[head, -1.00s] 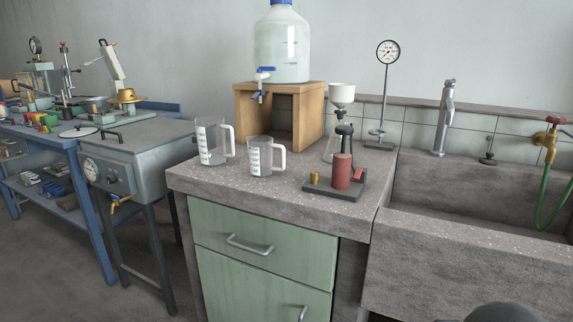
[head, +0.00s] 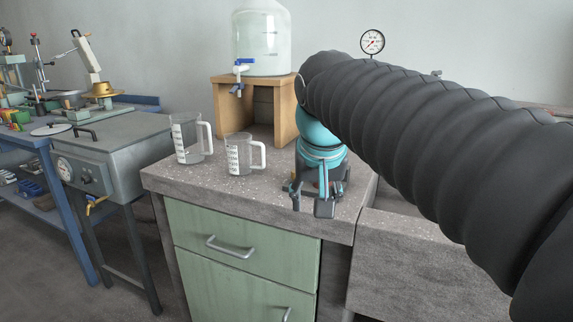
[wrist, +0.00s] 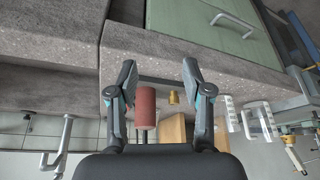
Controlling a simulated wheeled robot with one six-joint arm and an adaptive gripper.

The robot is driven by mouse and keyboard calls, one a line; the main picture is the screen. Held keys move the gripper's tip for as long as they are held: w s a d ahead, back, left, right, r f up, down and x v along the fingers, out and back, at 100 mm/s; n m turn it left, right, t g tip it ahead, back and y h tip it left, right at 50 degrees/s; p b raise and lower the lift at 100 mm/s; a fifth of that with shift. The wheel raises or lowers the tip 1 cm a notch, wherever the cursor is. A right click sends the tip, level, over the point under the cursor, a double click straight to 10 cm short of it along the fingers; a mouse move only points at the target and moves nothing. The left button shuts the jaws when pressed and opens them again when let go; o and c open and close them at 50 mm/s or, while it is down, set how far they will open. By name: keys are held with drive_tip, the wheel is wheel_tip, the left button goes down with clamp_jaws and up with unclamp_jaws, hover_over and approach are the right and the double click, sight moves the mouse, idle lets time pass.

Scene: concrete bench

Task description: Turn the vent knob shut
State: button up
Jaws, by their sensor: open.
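A small brass knob (wrist: 173,97) stands on the dark base plate of a hand pump, beside the pump's red cylinder (wrist: 145,105), in the wrist view. I take this brass knob for the vent knob, though no label shows. My gripper (head: 311,205) is open above the front of the bench. In the wrist view its two fingers (wrist: 157,85) are spread, with the red cylinder and the brass knob showing in the gap between them. Neither looks gripped. In the head view my gripper and arm hide most of the pump.
Two clear measuring jugs (head: 240,155) stand left of my gripper on the concrete bench (head: 200,183). Behind are a wooden stand (head: 222,98) and a large bottle (head: 262,45) with a blue tap. A grey metal box (head: 115,150) stands further left. My arm covers the sink side.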

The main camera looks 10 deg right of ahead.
drive_tip(key=w+a+r+m+h, duration=0.1)
drive_tip(key=w+a+r+m, duration=0.15)
drive_tip(key=w+r, duration=0.9)
drive_tip(key=shift+m+g, duration=0.35)
drive_tip(key=shift+g, duration=0.05)
drive_tip(key=x, duration=1)
drive_tip(key=p+x, duration=0.1)
drive_tip(key=x, duration=0.4)
drive_tip(key=shift+w+d+r, duration=0.2)
drive_tip(key=shift+w+d, duration=0.1)
drive_tip(key=shift+d, duration=0.05)
clamp_jaws()
